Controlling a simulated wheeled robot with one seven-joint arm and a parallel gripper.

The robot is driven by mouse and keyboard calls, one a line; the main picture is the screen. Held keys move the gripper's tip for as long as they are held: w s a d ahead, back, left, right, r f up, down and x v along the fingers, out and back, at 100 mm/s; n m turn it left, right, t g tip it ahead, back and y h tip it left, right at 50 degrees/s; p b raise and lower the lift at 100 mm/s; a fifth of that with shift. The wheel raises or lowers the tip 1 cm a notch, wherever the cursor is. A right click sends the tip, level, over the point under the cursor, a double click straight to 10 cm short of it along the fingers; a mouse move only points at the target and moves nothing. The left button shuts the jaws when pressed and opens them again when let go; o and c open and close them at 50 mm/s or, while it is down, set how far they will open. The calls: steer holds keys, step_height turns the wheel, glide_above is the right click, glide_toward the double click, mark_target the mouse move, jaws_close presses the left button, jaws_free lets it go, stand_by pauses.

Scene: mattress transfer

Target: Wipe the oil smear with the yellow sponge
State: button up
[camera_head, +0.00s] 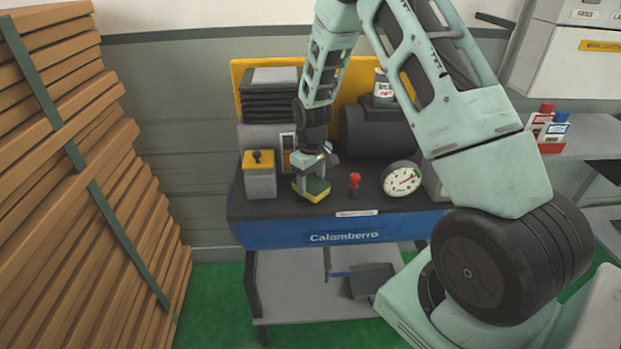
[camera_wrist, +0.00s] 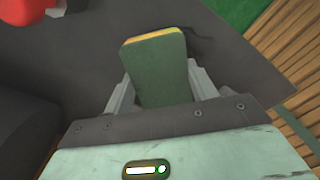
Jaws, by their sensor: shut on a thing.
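My gripper (camera_head: 311,181) is over the dark top of the blue-fronted bench (camera_head: 290,207), near its front edge. It is shut on the yellow sponge (camera_head: 314,196), which has a green face and a yellow face; the yellow side is down in the head view. In the wrist view the sponge (camera_wrist: 158,72) sits between the two fingers (camera_wrist: 160,92), green face toward the camera. I cannot tell whether it touches the bench top. A faint darker patch (camera_wrist: 203,38) shows beside the sponge; I cannot tell whether it is the oil smear or shadow.
A red knob (camera_head: 354,180) and a round gauge (camera_head: 402,179) stand right of the sponge. A grey box with a yellow top (camera_head: 259,176) stands left. A dark cylinder (camera_head: 378,132) lies behind. Stacked wooden slats (camera_head: 75,190) fill the far left.

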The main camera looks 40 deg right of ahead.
mark_target(312, 193)
steer(key=shift+s+a+f, duration=0.15)
steer(key=shift+s+a, duration=0.5)
steer(key=shift+s, duration=0.25)
steer(key=shift+s+a+f, duration=0.15)
steer(key=shift+s+a, duration=0.5)
steer(key=shift+s, duration=0.2)
steer(key=shift+s+a, duration=0.5)
steer(key=shift+s, duration=0.2)
steer(key=shift+s+a, duration=0.5)
steer(key=shift+s, duration=0.2)
steer(key=shift+r+p, duration=0.15)
steer(key=shift+p, duration=0.15)
steer(key=shift+w+d+r+p, duration=0.1)
steer(key=shift+r+p, duration=1.1)
steer(key=shift+r, duration=0.35)
steer(key=shift+w+r+p, duration=0.1)
steer(key=shift+r+p, duration=1.05)
steer(key=shift+r, duration=0.35)
step_height(312, 193, up, 3)
steer(key=shift+p, duration=1.25)
steer(key=shift+f, duration=0.15)
steer(key=shift+w+f+b, duration=0.2)
steer(key=shift+f+b, duration=2.2)
steer(key=shift+f, duration=1)
